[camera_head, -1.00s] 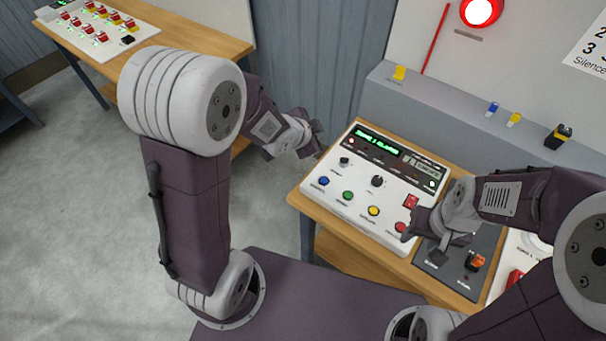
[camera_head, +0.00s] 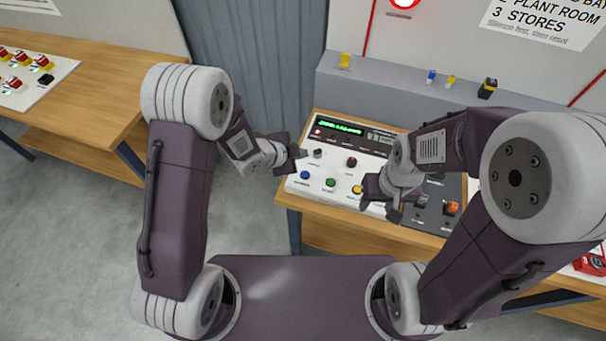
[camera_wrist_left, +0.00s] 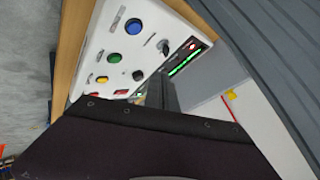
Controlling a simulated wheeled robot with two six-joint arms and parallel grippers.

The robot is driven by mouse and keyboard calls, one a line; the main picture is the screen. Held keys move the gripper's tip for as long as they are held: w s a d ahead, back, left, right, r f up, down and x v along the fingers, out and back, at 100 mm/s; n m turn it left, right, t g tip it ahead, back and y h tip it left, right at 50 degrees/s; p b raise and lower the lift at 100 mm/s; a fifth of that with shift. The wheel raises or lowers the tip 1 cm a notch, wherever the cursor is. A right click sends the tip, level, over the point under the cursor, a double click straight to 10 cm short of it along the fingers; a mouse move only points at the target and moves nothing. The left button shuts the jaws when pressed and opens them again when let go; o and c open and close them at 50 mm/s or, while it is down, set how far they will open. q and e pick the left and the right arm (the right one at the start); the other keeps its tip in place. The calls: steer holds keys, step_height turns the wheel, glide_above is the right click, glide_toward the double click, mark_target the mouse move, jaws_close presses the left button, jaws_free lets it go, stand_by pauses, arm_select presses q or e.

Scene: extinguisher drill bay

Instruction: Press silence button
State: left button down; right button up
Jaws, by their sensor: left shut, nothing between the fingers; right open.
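The white control panel (camera_head: 322,167) has a green lit display (camera_head: 340,126) and a row of buttons: blue (camera_head: 305,175), green (camera_head: 331,183) and yellow (camera_head: 357,189). Their labels are too small to read, so I cannot tell which one is silence. The left wrist view also shows the blue button (camera_wrist_left: 135,26), green button (camera_wrist_left: 115,58) and yellow button (camera_wrist_left: 102,79). My left gripper (camera_head: 299,151) is shut and empty at the panel's left edge, apart from the buttons. My right gripper (camera_head: 379,203) is open over the panel's right front and hides part of it.
A wooden table (camera_head: 287,198) carries the panel. A dark plate with an orange switch (camera_head: 452,208) lies to its right. A grey ledge (camera_head: 400,82) with small yellow and blue items runs behind. Another wooden table (camera_head: 100,75) with a switch board stands at left.

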mark_target(303, 176)
arm_select(q)
steer(key=f+b, duration=0.1)
steer(key=d+f+b, duration=0.1)
steer(key=f, duration=0.1)
steer(key=shift+w+f+b, duration=0.1)
steer(key=shift+f+b, duration=0.15)
steer(key=shift+b, duration=0.05)
steer(key=f+b, duration=0.2)
steer(key=f, duration=0.1)
steer(key=f+b, duration=0.1)
steer(key=b, duration=0.1)
steer(key=shift+a+f, duration=0.3)
steer(key=shift+f, duration=0.25)
steer(key=shift+d, duration=0.2)
steer(key=shift+a, duration=0.15)
stand_by(0.7)
steer(key=shift+f+b, duration=0.35)
steer(key=shift+b, duration=0.25)
